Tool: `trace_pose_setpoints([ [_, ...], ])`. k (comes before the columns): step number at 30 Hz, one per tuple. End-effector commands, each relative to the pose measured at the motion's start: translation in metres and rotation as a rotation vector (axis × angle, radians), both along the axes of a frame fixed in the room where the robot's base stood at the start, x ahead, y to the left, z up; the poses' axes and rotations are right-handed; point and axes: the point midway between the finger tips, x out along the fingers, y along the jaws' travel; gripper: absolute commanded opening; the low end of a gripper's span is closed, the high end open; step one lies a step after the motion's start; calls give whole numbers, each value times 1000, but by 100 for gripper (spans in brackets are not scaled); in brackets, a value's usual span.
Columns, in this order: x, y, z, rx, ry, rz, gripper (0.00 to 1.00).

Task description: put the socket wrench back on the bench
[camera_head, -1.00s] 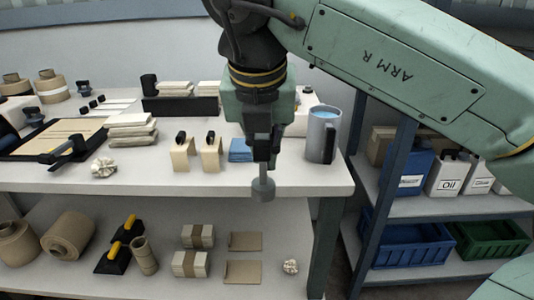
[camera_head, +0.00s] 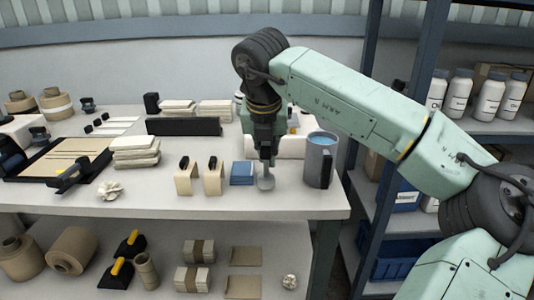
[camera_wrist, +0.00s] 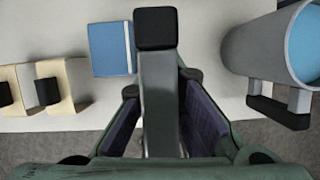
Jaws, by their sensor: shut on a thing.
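My gripper (camera_head: 266,150) is over the front right part of the bench (camera_head: 150,200), pointing down. It is shut on the socket wrench (camera_head: 266,182), whose grey round lower end shows below the fingers, at or just above the bench top; I cannot tell whether it touches. In the wrist view the wrench (camera_wrist: 158,85) is a grey bar with a black square end, between the two finger pads. The bench surface lies behind it. The part of the wrench inside the fingers is hidden in the head view.
A grey mug (camera_head: 318,165) with blue contents stands close to the right of the wrench. A blue pad (camera_head: 242,173) lies close to its left, with two tan blocks (camera_head: 187,180) beyond. A crumpled paper ball (camera_head: 110,191) lies further left. Bare bench shows along the front edge.

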Motion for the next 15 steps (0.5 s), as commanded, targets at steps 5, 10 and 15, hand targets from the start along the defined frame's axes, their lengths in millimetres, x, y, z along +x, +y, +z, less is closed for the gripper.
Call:
trace_pose_setpoints([
  [5,0,0,-13,2,-3,-1,0],
  [10,0,0,-14,1,-3,-1,0],
  [15,0,0,-19,1,-3,-1,0],
])
